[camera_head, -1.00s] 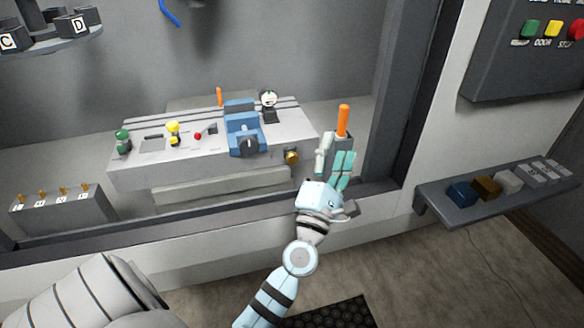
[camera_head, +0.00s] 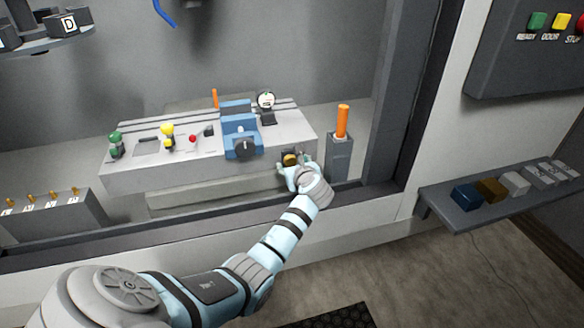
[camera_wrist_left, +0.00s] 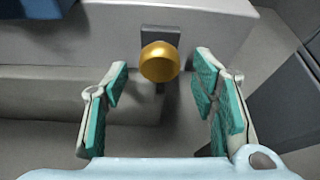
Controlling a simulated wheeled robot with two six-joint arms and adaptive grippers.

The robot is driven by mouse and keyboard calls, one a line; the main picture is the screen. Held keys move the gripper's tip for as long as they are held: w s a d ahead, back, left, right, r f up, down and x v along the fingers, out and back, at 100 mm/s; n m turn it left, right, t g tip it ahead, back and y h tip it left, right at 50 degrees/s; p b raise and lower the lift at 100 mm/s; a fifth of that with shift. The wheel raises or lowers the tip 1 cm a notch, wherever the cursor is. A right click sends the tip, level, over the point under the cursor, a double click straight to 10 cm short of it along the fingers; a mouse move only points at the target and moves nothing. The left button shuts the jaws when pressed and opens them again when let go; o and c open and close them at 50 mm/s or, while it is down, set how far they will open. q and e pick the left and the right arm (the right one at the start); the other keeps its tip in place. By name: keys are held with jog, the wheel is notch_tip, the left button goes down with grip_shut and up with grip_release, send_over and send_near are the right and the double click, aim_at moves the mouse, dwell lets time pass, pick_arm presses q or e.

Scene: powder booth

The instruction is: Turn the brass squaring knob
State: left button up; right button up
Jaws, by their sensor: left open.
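The brass squaring knob (camera_head: 290,159) sits on the front face of the grey machine bed (camera_head: 200,170), near its right end. In the left wrist view the round brass knob (camera_wrist_left: 160,62) stands out from a dark backing plate. My left gripper (camera_head: 297,165) is at the knob in the head view. In the left wrist view its two teal-padded fingers (camera_wrist_left: 160,80) are open, one on each side of the knob, with a gap to it on both sides. My right gripper is not in view.
A grey post with an orange handle (camera_head: 342,122) stands just right of the knob. A blue vise (camera_head: 240,135) is on the bed to the upper left. The booth's front sill (camera_head: 200,228) runs below my left arm. A shelf with coloured blocks (camera_head: 450,210) is at the right.

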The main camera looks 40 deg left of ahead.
pick_arm(q)
jog(key=shift+w+a+f, duration=0.2)
jog(key=shift+w+a, duration=0.05)
jog(key=shift+a, duration=0.15)
jog(key=shift+c, duration=0.6)
jog(key=c, duration=1)
jog(key=shift+c, duration=0.2)
jog(key=shift+g, duration=0.3)
jog(key=shift+m+g+y, duration=0.3)
jog(key=shift+m+y, duration=0.1)
jog(key=shift+m, duration=0.5)
jog(key=shift+w+m+g+y+b, duration=0.1)
jog(key=shift+m+g+y+b, duration=0.65)
jog(key=shift+m, duration=0.55)
